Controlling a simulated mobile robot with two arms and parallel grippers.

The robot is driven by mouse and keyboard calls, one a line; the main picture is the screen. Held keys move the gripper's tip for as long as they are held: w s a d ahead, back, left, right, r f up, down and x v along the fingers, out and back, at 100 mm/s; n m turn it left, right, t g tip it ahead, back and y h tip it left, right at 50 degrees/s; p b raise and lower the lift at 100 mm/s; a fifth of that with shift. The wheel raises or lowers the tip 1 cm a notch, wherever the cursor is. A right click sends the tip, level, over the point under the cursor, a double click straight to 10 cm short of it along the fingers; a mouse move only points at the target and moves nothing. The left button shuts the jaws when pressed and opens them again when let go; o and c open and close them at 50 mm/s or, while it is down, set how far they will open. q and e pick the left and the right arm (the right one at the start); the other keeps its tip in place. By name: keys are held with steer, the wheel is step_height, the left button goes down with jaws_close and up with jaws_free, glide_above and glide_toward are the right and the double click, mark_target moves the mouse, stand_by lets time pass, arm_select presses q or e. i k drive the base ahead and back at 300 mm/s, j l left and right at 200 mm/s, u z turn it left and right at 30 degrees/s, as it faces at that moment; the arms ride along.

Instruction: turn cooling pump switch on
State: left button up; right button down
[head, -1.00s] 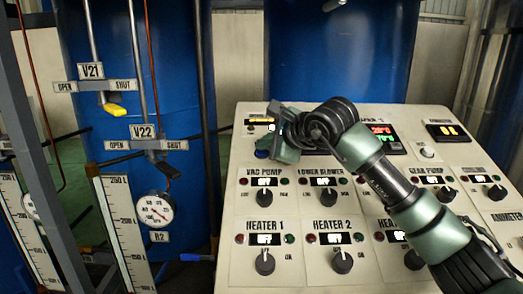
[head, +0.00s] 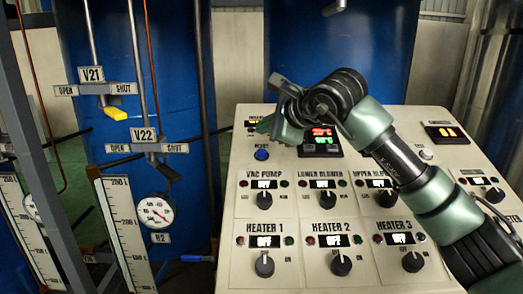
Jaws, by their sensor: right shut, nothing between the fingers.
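The cream control panel (head: 300,205) carries several labelled rotary switches with small displays. No cooling pump label is readable. A knob at the right edge (head: 495,195) has a label too small to read, and my right arm hides the panel just left of it. My right gripper (head: 272,124) is shut and empty, over the panel's upper left, near the blue button (head: 261,155). It looks apart from the button and the knobs. My left gripper is out of view.
The vac pump knob (head: 264,201), lower blower knob (head: 326,201) and heater 1 knob (head: 264,265) are uncovered. A red-and-green display (head: 322,138) sits behind my wrist. Valves, pipes and a pressure gauge (head: 155,211) stand left of the panel, before blue tanks (head: 330,50).

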mark_target(495, 195)
steer(key=k+l, duration=1.2)
steer(key=k, duration=0.05)
